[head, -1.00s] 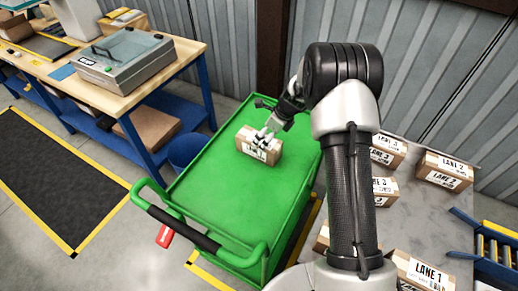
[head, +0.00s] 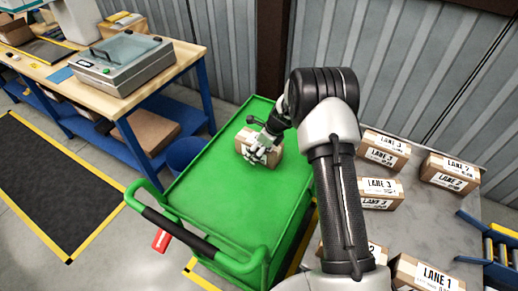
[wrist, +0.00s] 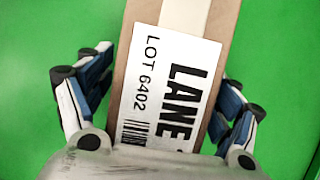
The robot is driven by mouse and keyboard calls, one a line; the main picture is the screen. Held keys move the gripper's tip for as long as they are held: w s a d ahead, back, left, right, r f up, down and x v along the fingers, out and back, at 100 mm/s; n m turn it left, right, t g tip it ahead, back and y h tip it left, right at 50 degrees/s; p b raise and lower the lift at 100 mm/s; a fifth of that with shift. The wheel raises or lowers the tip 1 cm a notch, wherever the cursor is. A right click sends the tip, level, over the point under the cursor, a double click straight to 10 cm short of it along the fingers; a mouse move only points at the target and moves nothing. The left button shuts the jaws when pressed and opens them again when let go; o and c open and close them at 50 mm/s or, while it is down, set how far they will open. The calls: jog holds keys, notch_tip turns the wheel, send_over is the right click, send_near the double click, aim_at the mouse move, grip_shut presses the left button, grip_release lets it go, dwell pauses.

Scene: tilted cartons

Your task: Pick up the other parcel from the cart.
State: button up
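One brown parcel (head: 244,137) lies on the top of the green cart (head: 205,200), toward its far end. My gripper (head: 261,150) is over this parcel and hides part of it in the head view. In the wrist view, the parcel (wrist: 140,60) lies between the two fingers of my gripper (wrist: 165,80). The fingers are spread, one on each side, and look open rather than clamped. The parcel's white label reads "LANE" and "LOT 6402"; the lane number is hidden behind my gripper.
Several lane-labelled parcels, such as the LANE 1 parcel (head: 427,274), stand on the grey table (head: 440,222) at right. A wooden bench (head: 75,85) with a lidded machine (head: 124,62) stands at left. The rest of the cart top is clear.

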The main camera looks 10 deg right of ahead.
jog(key=c, duration=1.3)
jog(key=shift+c, duration=0.2)
